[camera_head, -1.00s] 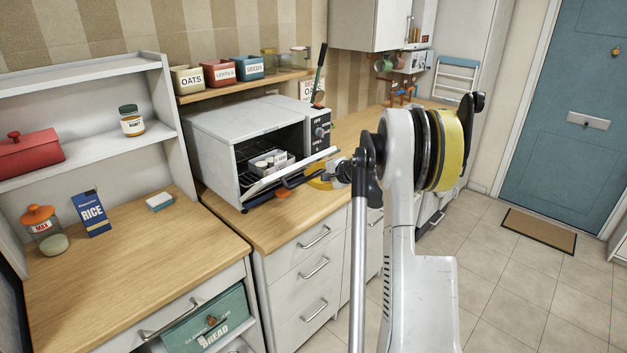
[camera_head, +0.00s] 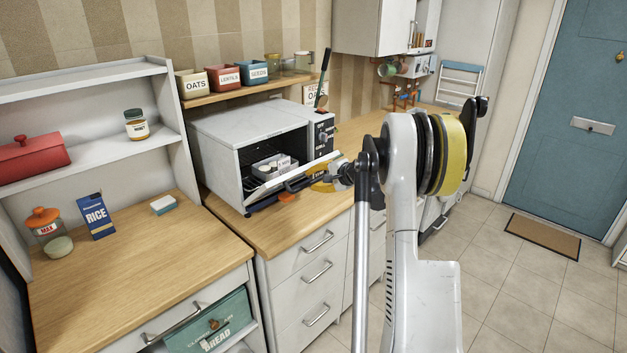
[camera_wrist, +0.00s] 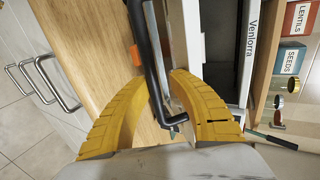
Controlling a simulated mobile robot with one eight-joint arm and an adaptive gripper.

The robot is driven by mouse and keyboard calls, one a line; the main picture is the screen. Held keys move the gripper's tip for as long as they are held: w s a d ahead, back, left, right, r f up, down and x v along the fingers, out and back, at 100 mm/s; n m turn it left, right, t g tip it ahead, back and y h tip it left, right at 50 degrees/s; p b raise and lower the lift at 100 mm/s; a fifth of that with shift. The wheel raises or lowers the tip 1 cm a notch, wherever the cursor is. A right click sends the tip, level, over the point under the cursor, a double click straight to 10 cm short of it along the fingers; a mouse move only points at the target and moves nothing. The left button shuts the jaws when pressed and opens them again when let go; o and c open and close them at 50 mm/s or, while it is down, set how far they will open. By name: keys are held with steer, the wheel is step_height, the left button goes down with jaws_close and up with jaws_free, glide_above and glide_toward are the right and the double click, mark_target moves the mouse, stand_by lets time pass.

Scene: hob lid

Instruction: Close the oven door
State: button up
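The white countertop oven (camera_head: 225,150) stands on the wooden worktop in the head view. Its door (camera_head: 300,178) is hinged low and hangs open, slanting outward, so the cavity shows. A dark bar handle (camera_wrist: 155,70) runs along the door's outer edge. My gripper (camera_head: 328,177) is at the right end of this handle. In the wrist view the two yellow fingers of my gripper (camera_wrist: 159,78) stand apart, one on each side of the handle. Wood shows between the left finger and the handle; the right finger is close to it, and contact is unclear.
A pale container (camera_head: 272,166) with small items sits inside the oven. An orange object (camera_head: 286,197) lies on the worktop below the door. Drawers with bar handles (camera_head: 318,241) are under the worktop. Labelled tins (camera_head: 223,76) stand on a shelf above.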

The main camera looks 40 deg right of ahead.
steer(key=v, duration=1.2)
